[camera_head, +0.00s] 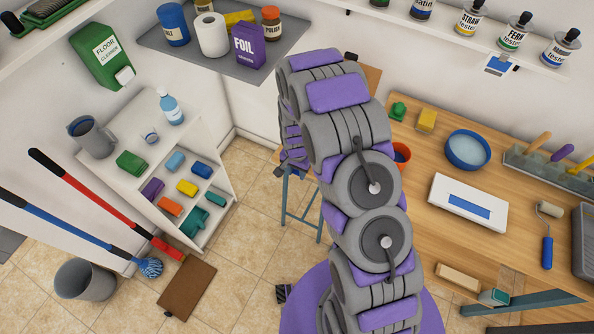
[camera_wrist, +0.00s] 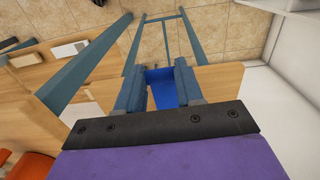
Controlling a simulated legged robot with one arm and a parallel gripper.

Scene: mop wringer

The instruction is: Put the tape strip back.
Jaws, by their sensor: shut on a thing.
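My gripper (camera_wrist: 160,68) shows in the wrist view with its two fingers around a flat blue piece (camera_wrist: 162,92). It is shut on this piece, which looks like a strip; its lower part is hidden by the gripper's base. In the head view my arm hides most of the gripper and the held piece. On the wooden worktop lies a white box (camera_head: 448,194) with a blue rectangle (camera_head: 469,206) on its top. A small white card with a blue patch (camera_head: 498,65) hangs at the shelf edge behind the worktop.
Blue-grey legs (camera_wrist: 190,35) show beyond the fingers.

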